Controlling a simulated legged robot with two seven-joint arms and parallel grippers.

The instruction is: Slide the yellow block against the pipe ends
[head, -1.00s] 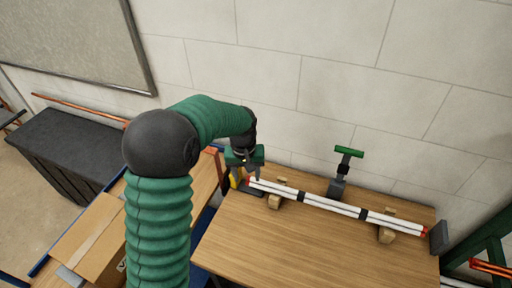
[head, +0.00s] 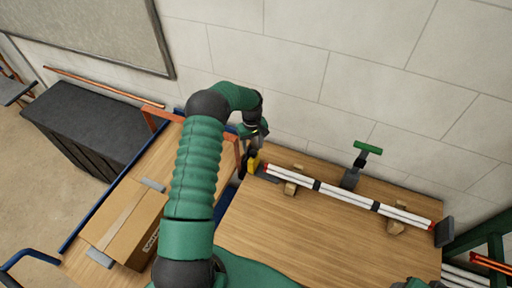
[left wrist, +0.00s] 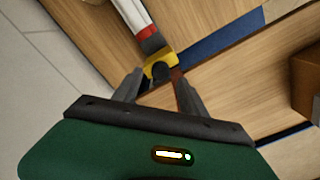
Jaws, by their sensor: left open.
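The yellow block (head: 253,163) is at the left end of the white pipes (head: 345,200), by the table's left edge. In the left wrist view the yellow block (left wrist: 158,66) shows just past my fingertips, with a dark grey piece (left wrist: 152,43) between it and the red pipe end (left wrist: 145,32). My left gripper (head: 256,148) is open over the block. In the left wrist view its fingers (left wrist: 156,74) stand apart, one to each side of the block; contact cannot be told. My right gripper does not show clearly in any frame.
Wooden supports (head: 291,188) carry the banded pipes along the wooden table (head: 290,235). A dark stop (head: 444,231) stands at their right end, and a green-handled clamp (head: 355,165) behind them. A cardboard box (head: 125,220) lies on the cart to the left. The table's front is clear.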

